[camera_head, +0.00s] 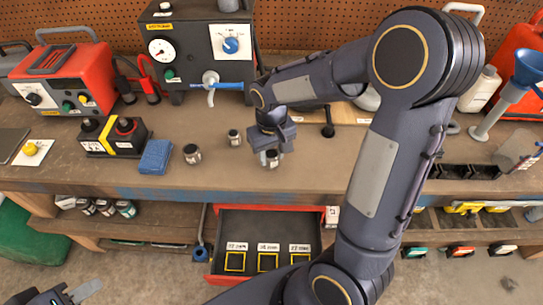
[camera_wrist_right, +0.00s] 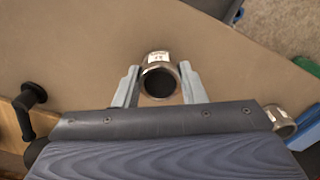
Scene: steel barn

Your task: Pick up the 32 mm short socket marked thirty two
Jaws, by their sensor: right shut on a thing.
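My right gripper (camera_head: 271,153) is over the workbench, shut on a short steel socket (camera_head: 271,160). In the right wrist view the socket (camera_wrist_right: 158,77) sits between the two pale fingers (camera_wrist_right: 158,88), its dark round opening facing the camera. A white label shows on its rim, but I cannot read its number surely. A second socket (camera_head: 234,138) stands to the left, and a third socket (camera_head: 192,154) stands further left. My left gripper (camera_head: 58,295) shows in part at the bottom left, away from the bench; its jaw opening is unclear.
A blue cloth (camera_head: 156,157) and a battery-like block (camera_head: 112,137) lie left on the bench. Below, an open red drawer (camera_head: 225,279) holds yellow-outlined squares with labels. A black tester (camera_head: 183,73) stands behind. The bench's front strip is clear.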

